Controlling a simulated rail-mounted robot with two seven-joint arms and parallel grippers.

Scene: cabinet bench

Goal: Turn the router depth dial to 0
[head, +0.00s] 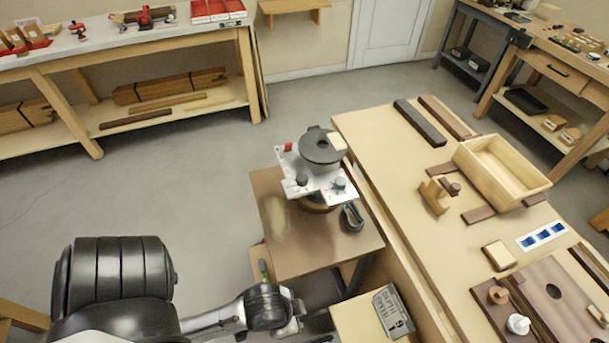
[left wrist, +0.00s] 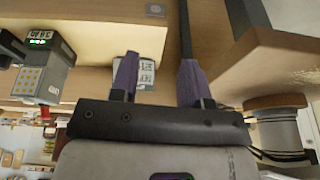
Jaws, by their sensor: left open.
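A white and dark machine that looks like the router (head: 316,168) stands on a small brown table in the head view. It has a dark round top and two dark knobs on its front side; which is the depth dial, and any number on it, is too small to tell. My left arm comes in from the lower left in the head view, below the table and apart from the router; its fingers are not clear there. In the left wrist view my left gripper (left wrist: 157,82) is open, its two purple fingers apart with nothing held between them. My right gripper is not in view.
The small brown table (head: 275,223) stands against a long workbench (head: 408,205) with a wooden tray (head: 502,172) and wood blocks. A shelved bench (head: 150,50) stands behind. Floor is clear left of the router.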

